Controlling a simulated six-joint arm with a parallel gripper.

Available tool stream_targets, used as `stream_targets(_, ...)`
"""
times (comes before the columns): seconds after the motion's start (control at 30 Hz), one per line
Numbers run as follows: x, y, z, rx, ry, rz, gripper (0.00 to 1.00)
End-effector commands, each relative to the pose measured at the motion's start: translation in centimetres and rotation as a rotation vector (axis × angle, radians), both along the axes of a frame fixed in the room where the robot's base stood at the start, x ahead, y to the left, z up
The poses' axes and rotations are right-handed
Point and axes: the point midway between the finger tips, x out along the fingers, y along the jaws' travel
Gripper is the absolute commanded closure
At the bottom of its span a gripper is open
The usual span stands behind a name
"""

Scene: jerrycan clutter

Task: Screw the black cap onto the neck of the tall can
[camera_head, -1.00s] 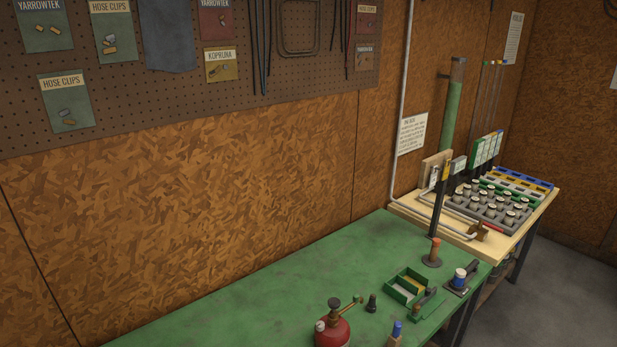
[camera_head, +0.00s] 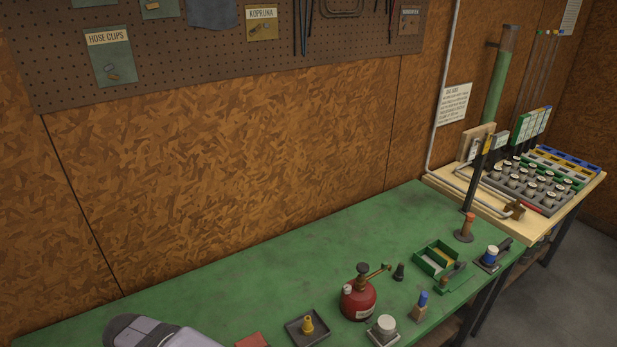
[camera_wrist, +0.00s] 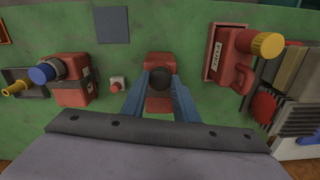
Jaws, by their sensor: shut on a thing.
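In the wrist view, my gripper (camera_wrist: 161,84) has its two blue fingers closed in on the round black cap (camera_wrist: 160,78). The cap sits over a red can (camera_wrist: 159,105), seen from almost straight above between and beyond the fingers. The cap hides the can's neck, so I cannot tell whether cap and neck touch. From this angle the can's height does not show. In the head view, neither this can nor my fingertips are visible.
In the wrist view, a red can (camera_wrist: 72,92) with a blue cap stands left. Another red can (camera_wrist: 236,62) with a yellow cap lies in a red tray at right, near grey slats (camera_wrist: 297,88). A small red-button box (camera_wrist: 117,84) sits between. The head view shows a red oiler (camera_head: 359,302).

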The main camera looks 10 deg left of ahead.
Motion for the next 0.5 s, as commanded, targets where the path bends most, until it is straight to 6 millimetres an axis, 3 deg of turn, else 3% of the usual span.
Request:
stream_targets(0.2,-0.01,-0.04,-0.04,-0.001,0.000,-0.198,0.93)
stream_targets(0.5,0.00,-0.05,-0.04,-0.001,0.000,-0.235,0.93)
